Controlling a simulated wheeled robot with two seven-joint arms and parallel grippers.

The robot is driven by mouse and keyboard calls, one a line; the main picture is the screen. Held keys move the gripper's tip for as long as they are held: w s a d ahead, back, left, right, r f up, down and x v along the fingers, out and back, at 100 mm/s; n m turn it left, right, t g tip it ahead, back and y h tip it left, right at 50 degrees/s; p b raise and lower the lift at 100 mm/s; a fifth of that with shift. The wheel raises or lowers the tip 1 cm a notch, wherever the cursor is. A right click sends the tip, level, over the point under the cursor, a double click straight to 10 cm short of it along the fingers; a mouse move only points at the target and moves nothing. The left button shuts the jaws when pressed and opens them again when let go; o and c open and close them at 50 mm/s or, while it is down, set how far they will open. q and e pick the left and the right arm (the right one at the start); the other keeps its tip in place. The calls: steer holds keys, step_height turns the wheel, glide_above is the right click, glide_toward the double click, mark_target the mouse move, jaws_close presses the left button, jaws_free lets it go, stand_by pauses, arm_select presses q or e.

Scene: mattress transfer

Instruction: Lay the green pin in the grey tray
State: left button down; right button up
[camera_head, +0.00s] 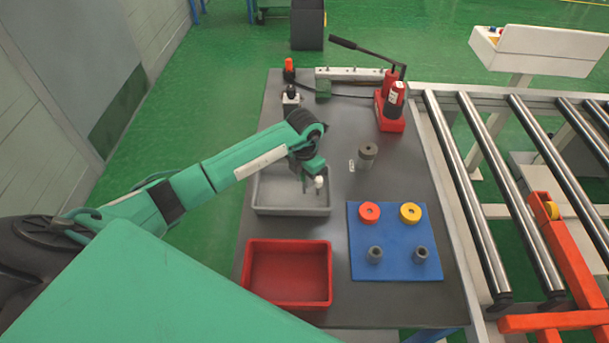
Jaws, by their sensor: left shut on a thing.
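The grey tray (290,211) stands on the dark table, left of the middle, behind a red tray. My left gripper (313,184) reaches in from the left, over the right part of the grey tray. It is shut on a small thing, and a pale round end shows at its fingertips. The held thing is mostly hidden, so I cannot tell its full shape or colour. No green pin shows clearly lying in the grey tray or elsewhere on the table. My right gripper is not in view.
The red tray (288,304) is empty. A blue mat (395,237) holds a red ring, a yellow ring and two grey cylinders. A grey cylinder (367,153) stands behind it. A red hand pump (391,105) stands at the back right. A roller conveyor (490,200) borders the right.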

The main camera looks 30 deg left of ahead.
arm_select(q)
steer(key=shift+f, duration=0.25)
steer(key=c, duration=1.2)
jaws_free()
steer(key=shift+c, duration=0.2)
steer(key=shift+r, duration=0.1)
steer(key=shift+r, duration=0.2)
step_height(320, 180, up, 11)
steer(key=b, duration=0.3)
steer(key=shift+f, duration=0.15)
steer(key=shift+r+b, duration=0.3)
steer(key=shift+r, duration=0.2)
steer(key=shift+f, duration=0.1)
